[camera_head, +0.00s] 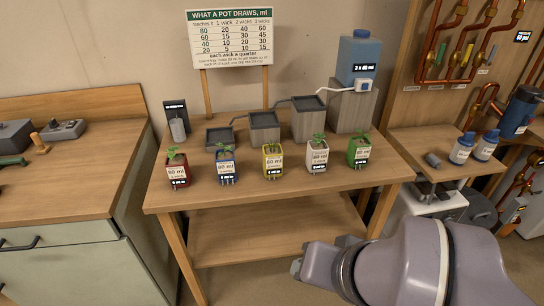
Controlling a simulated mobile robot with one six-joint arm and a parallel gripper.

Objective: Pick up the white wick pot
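The white wick pot (316,158) stands upright on the wooden table, with a small green plant in it and a label on its front. It is in a row between the yellow pot (273,161) on its left and the green pot (359,151) on its right. My gripper (299,266) is low in front of the table, below and apart from the pots, at the end of my arm. Its fingers are mostly hidden by the arm, so its opening does not show.
A red pot (178,169) and a blue pot (225,166) stand farther left. Behind the row are stepped grey troughs (265,127) and a blue tank (358,57). Bare tabletop (290,190) lies in front of the pots. A lower shelf (270,232) is empty.

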